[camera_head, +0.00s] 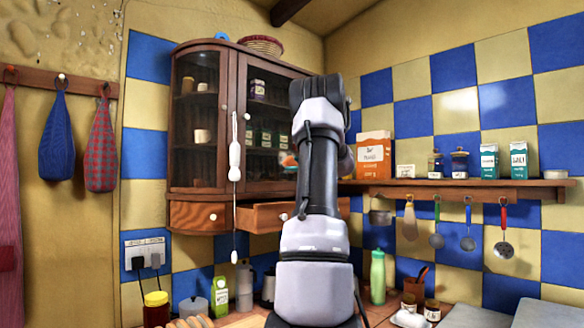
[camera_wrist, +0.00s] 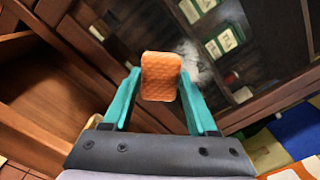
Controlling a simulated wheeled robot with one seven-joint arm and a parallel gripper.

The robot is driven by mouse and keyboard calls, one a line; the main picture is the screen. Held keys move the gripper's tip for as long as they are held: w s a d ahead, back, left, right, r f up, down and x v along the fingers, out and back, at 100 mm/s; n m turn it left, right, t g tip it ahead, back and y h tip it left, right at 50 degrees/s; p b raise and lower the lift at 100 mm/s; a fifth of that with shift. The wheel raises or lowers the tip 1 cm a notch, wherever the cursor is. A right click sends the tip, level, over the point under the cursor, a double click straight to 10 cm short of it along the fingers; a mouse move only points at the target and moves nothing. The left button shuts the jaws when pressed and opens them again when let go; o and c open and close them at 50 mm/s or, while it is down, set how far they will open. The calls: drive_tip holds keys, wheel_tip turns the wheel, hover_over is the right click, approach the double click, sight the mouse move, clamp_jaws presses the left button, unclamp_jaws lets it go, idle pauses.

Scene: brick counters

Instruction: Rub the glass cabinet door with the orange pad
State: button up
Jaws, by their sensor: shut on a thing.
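The orange pad (camera_wrist: 161,76) is textured and sits between the teal fingers of my gripper (camera_wrist: 159,84), which is shut on it. The wooden cabinet (camera_head: 178,140) hangs on the wall with a dark glass door (camera_head: 262,158). In the wrist view the glass (camera_wrist: 150,25) lies beyond the pad, with a whitish smudge (camera_wrist: 190,52) just right of it. I cannot tell whether the pad touches the glass. In the head view a bit of the pad (camera_head: 288,160) shows left of my arm, in front of the door; my arm hides the rest.
A drawer (camera_head: 264,217) under the door stands open; its inside (camera_wrist: 38,85) fills the wrist view's left. A white pull cord (camera_head: 235,155) hangs before the cabinet. A shelf (camera_head: 460,183) with boxes and jars is to the right, utensils hanging below. Bottles stand on the counter.

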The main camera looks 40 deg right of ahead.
sight(276, 161)
drive_tip(key=shift+w+a, duration=0.15)
drive_tip(key=shift+w, duration=1.25)
drive_tip(key=shift+w+a, duration=0.1)
drive_tip(key=shift+w, duration=1.3)
drive_tip(key=shift+w, duration=0.95)
drive_tip(key=shift+w+d+r, duration=0.5)
drive_tip(key=shift+d+r, duration=0.3)
drive_tip(key=shift+d, duration=4.8)
drive_tip(key=shift+s+a, duration=0.15)
drive_tip(key=shift+a, duration=1.75)
drive_tip(key=shift+s+a, duration=0.15)
drive_tip(key=shift+a, duration=1.7)
drive_tip(key=shift+s+a, duration=0.15)
drive_tip(key=shift+a, duration=1.75)
drive_tip(key=shift+a+r, duration=0.1)
drive_tip(key=shift+r, duration=0.65)
drive_tip(key=d, duration=1.1)
drive_tip(key=shift+w+d, duration=0.3)
drive_tip(key=shift+w, duration=0.05)
